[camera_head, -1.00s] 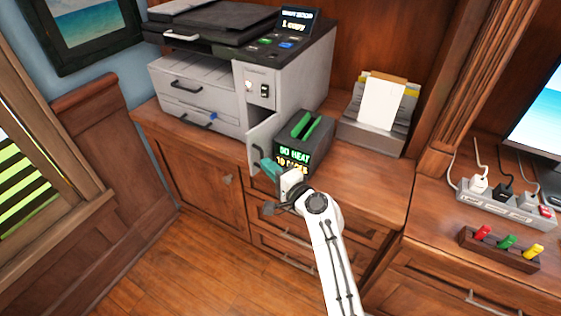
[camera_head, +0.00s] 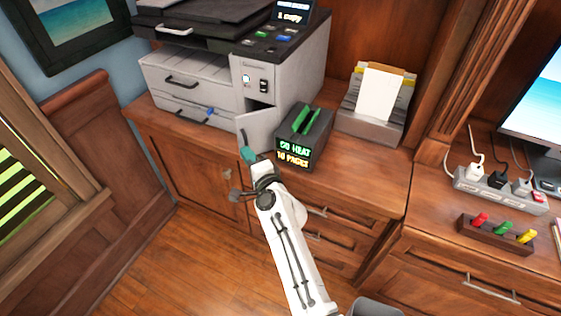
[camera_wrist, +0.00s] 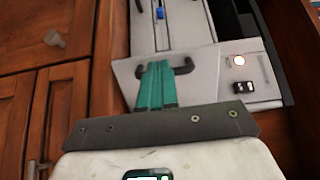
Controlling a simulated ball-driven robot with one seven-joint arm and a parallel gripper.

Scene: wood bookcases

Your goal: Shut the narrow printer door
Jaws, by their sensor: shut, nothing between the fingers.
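The printer (camera_head: 270,75) stands on the wood cabinet top. Its narrow grey door (camera_head: 260,131) stands open at the front, swung out toward me, with a dark opening behind its top edge. My gripper (camera_head: 247,154) is shut and empty, with its teal fingers at the door's outer face near its lower left. In the wrist view my teal fingers (camera_wrist: 157,84) lie over the door (camera_wrist: 125,72), beside its dark handle (camera_wrist: 184,67). I cannot tell whether they touch it.
A dark box with green slots and lit text (camera_head: 303,137) stands close to the right of the door. A paper holder (camera_head: 372,125) is further right. A power strip (camera_head: 500,190) and a block with coloured pegs (camera_head: 503,236) are at the far right.

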